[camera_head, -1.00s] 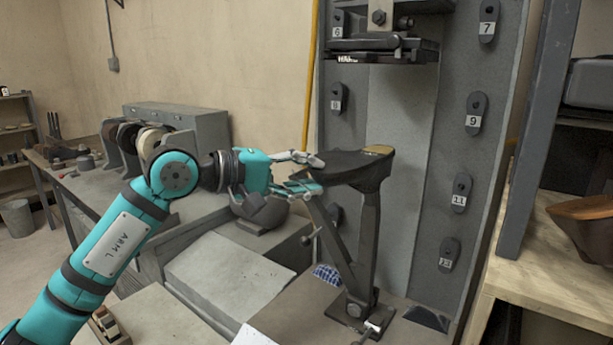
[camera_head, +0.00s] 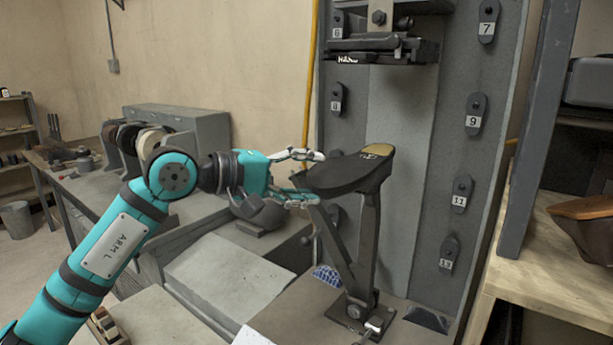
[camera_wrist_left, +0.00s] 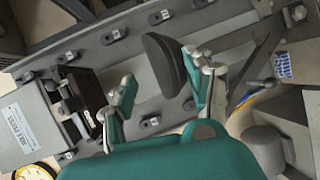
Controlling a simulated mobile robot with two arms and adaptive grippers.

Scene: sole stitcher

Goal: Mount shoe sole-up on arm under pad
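The black shoe (camera_head: 345,174) sits on top of the grey upright arm (camera_head: 368,240), its broad flat face up and a tan patch at its far end. The black pad (camera_head: 380,56) hangs well above it, with a clear gap. My left gripper (camera_head: 306,177) is open at the shoe's near left end, one finger above and one below in the picture. In the left wrist view the shoe (camera_wrist_left: 163,62) shows as a dark oval between the spread fingers (camera_wrist_left: 165,88), nearer the right one. Contact cannot be told. My right gripper is not in view.
A grey panel with numbered hooks (camera_head: 473,114) stands behind the arm. A bench with a grey machine (camera_head: 180,118) is at the left. A wooden shelf (camera_head: 540,270) with a brown shoe (camera_head: 590,225) is at the right. The space between shoe and pad is free.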

